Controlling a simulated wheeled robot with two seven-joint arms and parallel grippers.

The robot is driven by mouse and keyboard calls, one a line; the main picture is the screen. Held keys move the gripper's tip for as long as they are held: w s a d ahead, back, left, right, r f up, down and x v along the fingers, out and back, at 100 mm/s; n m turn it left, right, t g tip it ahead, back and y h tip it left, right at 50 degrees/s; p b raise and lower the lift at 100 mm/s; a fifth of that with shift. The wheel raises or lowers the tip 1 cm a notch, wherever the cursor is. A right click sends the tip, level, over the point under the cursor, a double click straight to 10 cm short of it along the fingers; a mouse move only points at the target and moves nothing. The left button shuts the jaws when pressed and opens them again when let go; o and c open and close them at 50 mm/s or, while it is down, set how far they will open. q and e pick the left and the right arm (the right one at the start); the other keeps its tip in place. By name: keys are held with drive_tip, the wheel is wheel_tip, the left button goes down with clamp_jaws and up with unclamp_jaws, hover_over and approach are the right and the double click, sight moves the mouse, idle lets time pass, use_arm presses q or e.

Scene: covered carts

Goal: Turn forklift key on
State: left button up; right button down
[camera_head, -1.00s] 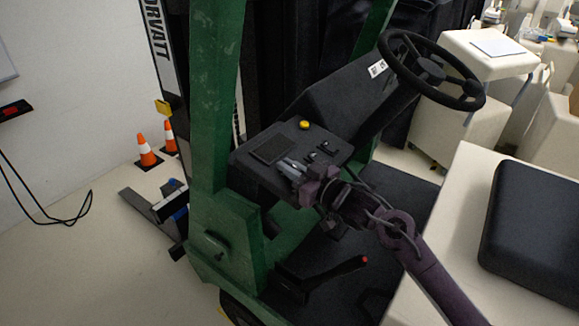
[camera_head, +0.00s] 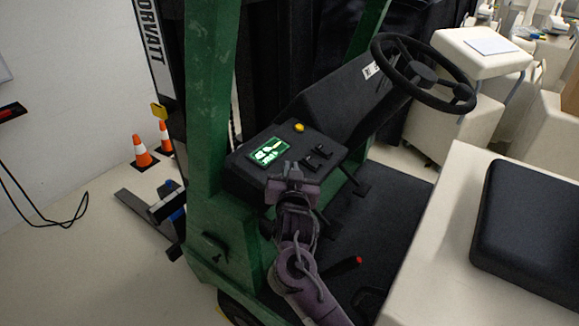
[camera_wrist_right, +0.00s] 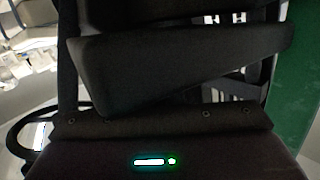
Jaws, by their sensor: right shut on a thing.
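The green forklift (camera_head: 207,120) has a dark control panel (camera_head: 240,178) with a small screen (camera_head: 268,151), lit with green and white graphics. My right gripper (camera_head: 291,172) is at the panel's near edge, just right of and below the screen. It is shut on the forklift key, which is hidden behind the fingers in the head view. I cannot make out the key in the right wrist view, where dark shapes fill the middle. My left gripper is not in view.
A yellow button (camera_head: 299,128) and small black levers (camera_head: 317,158) stand on the panel close to my right gripper. The steering wheel (camera_head: 424,75) is up to the right. A red-tipped lever (camera_head: 342,266) is below. The black seat (camera_head: 530,220) is at right.

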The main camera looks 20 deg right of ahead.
drive_tip(key=shift+r+m+g+h, duration=0.1)
drive_tip(key=shift+m+g+h, duration=0.2)
drive_tip(key=shift+m+h, duration=0.35)
drive_tip(key=shift+d+p, duration=0.1)
drive_tip(key=shift+p, duration=0.2)
drive_tip(key=c, duration=1.6)
unclamp_jaws()
drive_tip(key=shift+o, duration=0.2)
drive_tip(key=shift+s, duration=0.1)
drive_tip(key=shift+s+a+p, duration=0.2)
drive_tip(key=shift+s+p, duration=0.1)
drive_tip(key=shift+p, duration=0.1)
drive_tip(key=p+v, duration=0.3)
drive_tip(key=v, duration=0.3)
drive_tip(key=shift+s+a, duration=0.25)
drive_tip(key=shift+s, duration=0.15)
